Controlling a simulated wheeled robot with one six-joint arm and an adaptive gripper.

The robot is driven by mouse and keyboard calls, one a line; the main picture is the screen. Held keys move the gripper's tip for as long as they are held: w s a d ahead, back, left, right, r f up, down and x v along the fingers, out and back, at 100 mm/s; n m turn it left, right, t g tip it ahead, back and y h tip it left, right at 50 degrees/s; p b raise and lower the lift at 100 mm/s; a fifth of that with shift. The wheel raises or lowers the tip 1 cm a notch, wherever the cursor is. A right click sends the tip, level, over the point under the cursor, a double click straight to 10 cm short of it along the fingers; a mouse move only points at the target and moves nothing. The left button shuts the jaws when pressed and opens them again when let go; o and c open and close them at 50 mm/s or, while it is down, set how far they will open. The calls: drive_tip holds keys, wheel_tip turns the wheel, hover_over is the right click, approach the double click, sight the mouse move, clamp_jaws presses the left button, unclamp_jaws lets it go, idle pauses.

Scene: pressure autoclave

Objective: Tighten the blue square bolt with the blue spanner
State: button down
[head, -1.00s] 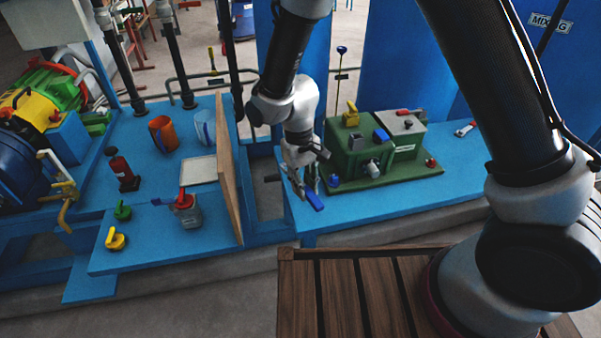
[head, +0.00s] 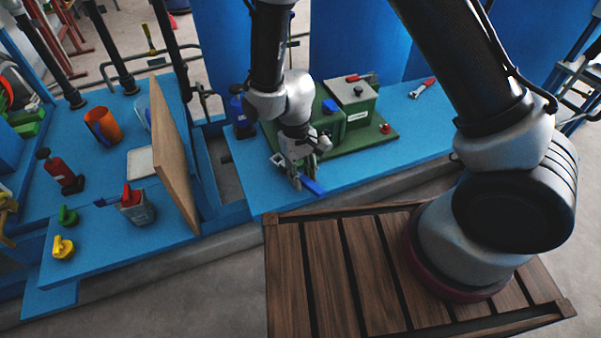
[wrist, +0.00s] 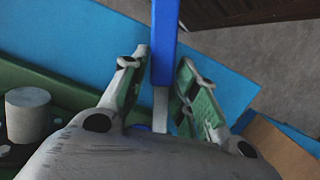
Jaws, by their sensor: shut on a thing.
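The blue spanner (head: 313,186) has a blue handle and a bare metal shank. My gripper (head: 304,177) is shut on it, in front of the green machine (head: 345,138). In the wrist view the blue handle (wrist: 165,40) extends up between my gripper's fingers (wrist: 160,90), with the metal shank (wrist: 160,108) lower down. The spanner's working end is not clear there. A blue square piece (head: 330,106), which looks like the blue square bolt, sits on the green machine behind my wrist. The spanner is apart from it.
The green machine stands on the blue bench (head: 232,178). A red-handled spanner (head: 422,88) lies at its right. A wooden board (head: 173,150) stands upright at left, near a grey container with a red top (head: 136,207). The slatted wooden deck (head: 330,250) is below.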

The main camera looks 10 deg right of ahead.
drive_tip(key=shift+s+a+m, duration=0.4)
drive_tip(key=shift+a+m, duration=0.3)
drive_tip(key=shift+m, duration=0.5)
drive_tip(key=c, duration=1.2)
unclamp_jaws()
drive_tip(key=shift+o, duration=1)
drive_tip(key=shift+w, duration=0.1)
drive_tip(key=shift+y, duration=0.3)
